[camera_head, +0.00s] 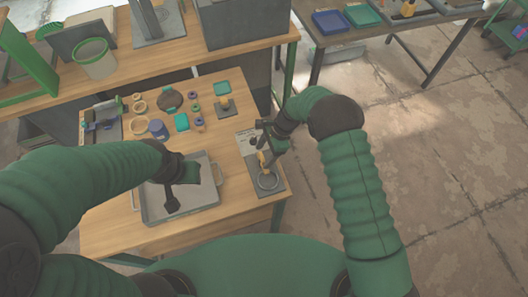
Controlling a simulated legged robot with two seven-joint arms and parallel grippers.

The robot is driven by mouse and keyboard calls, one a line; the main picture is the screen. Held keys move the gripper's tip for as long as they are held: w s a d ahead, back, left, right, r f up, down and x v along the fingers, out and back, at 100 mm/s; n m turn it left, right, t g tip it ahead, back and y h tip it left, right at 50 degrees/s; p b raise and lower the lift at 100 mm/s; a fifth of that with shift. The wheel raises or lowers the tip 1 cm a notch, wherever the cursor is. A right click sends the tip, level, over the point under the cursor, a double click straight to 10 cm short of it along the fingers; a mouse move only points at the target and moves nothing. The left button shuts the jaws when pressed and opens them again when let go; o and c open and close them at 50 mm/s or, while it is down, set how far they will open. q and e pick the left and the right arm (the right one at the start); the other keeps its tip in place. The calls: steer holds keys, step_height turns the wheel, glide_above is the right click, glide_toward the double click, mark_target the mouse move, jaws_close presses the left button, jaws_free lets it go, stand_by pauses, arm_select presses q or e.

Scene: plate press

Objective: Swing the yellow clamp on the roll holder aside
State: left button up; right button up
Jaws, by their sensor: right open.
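The roll holder (272,187) is a grey plate with a pale ring at the right edge of the wooden table. The yellow clamp (262,159) stands at its far side, small and partly covered by my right gripper. My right gripper (266,146) is open, right at the clamp and above the holder. I cannot tell whether its fingers touch the clamp. My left gripper (174,196) is over the grey tray (209,206), with no object seen in it. Its finger gap does not show clearly.
Behind the tray, the table (105,228) holds rings, small teal blocks, a blue cup (158,129) and a small plate with a yellow part (225,104).

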steer(key=shift+s+a+f, duration=0.2)
steer(key=shift+s, duration=0.15)
arm_select(q)
steer(key=shift+s+a+r, duration=0.15)
steer(key=shift+s, duration=0.2)
arm_select(e)
steer(key=shift+w, duration=0.1)
steer(key=shift+c, duration=0.2)
steer(key=shift+w+a+f, duration=0.1)
steer(key=shift+w, duration=0.05)
steer(key=c, duration=1.3)
arm_select(q)
steer(key=shift+w, duration=0.15)
arm_select(e)
steer(key=shift+c, duration=0.2)
